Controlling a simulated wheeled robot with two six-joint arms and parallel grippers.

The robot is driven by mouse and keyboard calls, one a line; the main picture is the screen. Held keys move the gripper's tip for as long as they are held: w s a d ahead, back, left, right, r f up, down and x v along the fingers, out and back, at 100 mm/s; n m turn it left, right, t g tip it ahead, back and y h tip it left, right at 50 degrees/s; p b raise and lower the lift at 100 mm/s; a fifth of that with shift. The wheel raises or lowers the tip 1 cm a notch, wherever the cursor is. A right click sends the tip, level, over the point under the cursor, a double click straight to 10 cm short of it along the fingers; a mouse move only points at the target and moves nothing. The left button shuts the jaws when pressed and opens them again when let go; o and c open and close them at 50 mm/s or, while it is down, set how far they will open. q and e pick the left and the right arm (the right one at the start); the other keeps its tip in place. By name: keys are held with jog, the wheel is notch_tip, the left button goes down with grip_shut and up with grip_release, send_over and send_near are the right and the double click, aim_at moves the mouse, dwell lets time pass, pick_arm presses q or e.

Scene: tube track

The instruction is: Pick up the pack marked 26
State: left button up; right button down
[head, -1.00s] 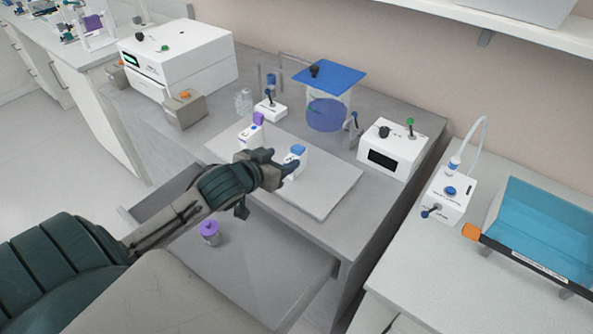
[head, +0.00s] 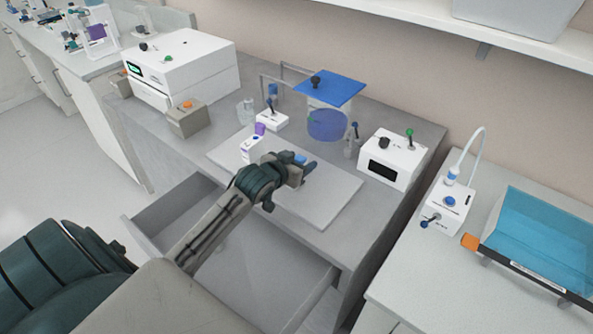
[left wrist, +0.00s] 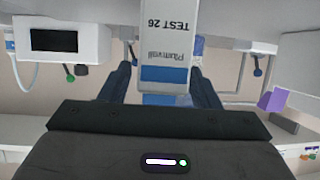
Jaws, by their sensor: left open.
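The pack marked 26 (left wrist: 167,40) shows in the left wrist view, white with a blue band and the print "TEST 26". It lies between the two fingers of my left gripper (left wrist: 160,80), which are open with gaps on both sides. In the head view my left gripper (head: 301,171) is at the pack over the light board and hides most of it; only its blue top (head: 299,158) shows. A second white pack with a purple top (head: 252,147) stands to the left on the board. My right gripper is in neither view.
The light board (head: 325,203) has bare room to the right. Behind it stand a small white switch box (head: 271,121) and a blue-lidded vessel (head: 328,88); a white box with a dark display (head: 388,161) is at right. An open drawer (head: 175,215) lies below, under my arm.

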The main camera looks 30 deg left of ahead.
pick_arm(q)
jog(key=shift+w+f, duration=0.15)
jog(key=shift+w, duration=0.15)
jog(key=shift+c, duration=0.7)
jog(key=c, duration=0.9)
jog(key=shift+c, duration=0.2)
